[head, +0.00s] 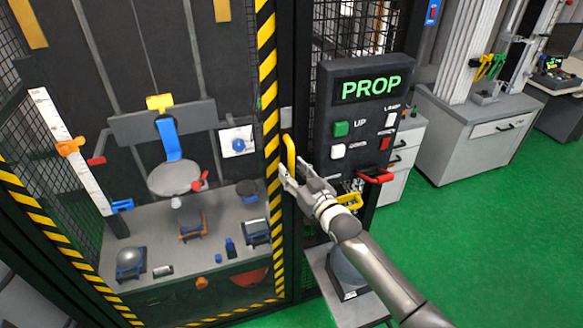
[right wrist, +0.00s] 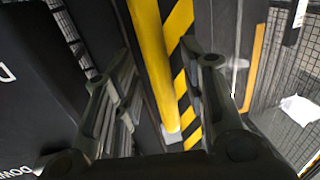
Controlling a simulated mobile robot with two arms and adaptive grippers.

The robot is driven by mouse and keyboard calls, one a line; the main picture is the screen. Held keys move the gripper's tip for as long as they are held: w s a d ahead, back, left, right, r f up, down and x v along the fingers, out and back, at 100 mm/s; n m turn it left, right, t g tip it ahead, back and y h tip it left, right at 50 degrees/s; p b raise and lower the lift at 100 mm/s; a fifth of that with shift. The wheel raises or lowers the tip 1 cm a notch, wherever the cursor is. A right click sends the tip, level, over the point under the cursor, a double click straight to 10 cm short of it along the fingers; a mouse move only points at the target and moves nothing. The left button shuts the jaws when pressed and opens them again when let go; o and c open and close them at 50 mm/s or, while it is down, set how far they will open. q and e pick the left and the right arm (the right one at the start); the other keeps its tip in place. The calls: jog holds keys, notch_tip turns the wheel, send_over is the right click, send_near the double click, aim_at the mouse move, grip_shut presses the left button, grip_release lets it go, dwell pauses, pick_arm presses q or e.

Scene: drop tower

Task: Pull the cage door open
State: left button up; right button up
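The cage door (head: 267,85) has a black frame edged with yellow-black stripes and fills the left half of the head view. It looks closed. Its yellow handle (head: 291,152) stands upright near the striped right edge. My right gripper (head: 287,172) is at the handle's lower part. In the right wrist view, the yellow handle (right wrist: 152,65) runs between the two spread fingers of the right gripper (right wrist: 160,85), with gaps showing on both sides. The fingers are open. My left gripper is not in view.
A black control panel (head: 362,112) reading PROP, with several buttons, stands right of the door. A red handle (head: 375,176) sticks out below it. Inside the cage is a grey table (head: 150,220) with several objects. Green floor (head: 480,220) is clear at right.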

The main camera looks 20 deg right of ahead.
jog(key=shift+w+a, duration=0.15)
jog(key=shift+w, duration=0.45)
grip_shut()
